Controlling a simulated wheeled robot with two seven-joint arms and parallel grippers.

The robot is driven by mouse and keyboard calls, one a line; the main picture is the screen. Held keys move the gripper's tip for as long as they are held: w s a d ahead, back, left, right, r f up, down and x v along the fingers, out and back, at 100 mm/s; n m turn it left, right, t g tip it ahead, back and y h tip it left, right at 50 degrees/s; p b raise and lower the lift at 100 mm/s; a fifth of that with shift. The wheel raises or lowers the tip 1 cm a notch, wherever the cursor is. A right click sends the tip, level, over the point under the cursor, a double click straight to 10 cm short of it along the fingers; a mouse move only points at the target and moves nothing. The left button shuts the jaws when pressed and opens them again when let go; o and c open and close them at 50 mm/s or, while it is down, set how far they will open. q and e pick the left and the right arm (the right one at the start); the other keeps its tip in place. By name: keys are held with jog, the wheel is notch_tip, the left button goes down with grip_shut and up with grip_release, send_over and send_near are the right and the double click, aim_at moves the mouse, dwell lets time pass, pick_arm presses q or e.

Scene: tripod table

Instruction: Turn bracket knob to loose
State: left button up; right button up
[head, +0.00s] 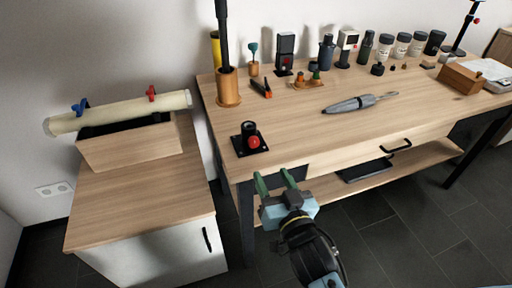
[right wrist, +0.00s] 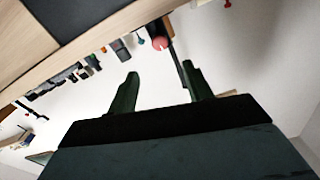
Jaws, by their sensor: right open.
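The bracket (head: 248,134) is a black upright piece on a square black plate near the table's front left corner. Its round red knob (head: 254,142) faces the front. My right gripper (head: 273,173) is open and empty, in front of the table edge and short of the knob, with its two green fingers pointing toward the table. In the right wrist view the red knob (right wrist: 159,43) shows ahead of the gap between the open fingers, apart from them. The knob's setting is too small to read. My left gripper is not in view.
The wooden table (head: 300,130) carries a grey tool (head: 352,104) and an orange-handled tool (head: 262,88). A tall wooden holder (head: 228,88) stands behind the bracket. Several jars and devices line the back. A cabinet with a wooden box (head: 130,150) stands at left.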

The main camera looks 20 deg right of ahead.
aim_at(255, 144)
jog(key=w+b, duration=0.1)
jog(key=w, duration=0.9)
jog(key=shift+w+a+f+b, duration=0.1)
jog(key=shift+w+a+b, duration=0.1)
jog(key=shift+b, duration=0.2)
jog(key=shift+w, duration=0.8)
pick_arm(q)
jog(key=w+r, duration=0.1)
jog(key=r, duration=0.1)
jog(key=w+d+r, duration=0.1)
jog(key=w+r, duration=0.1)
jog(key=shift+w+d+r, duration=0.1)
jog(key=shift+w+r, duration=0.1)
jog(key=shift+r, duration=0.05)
pick_arm(e)
jog(key=c, duration=1)
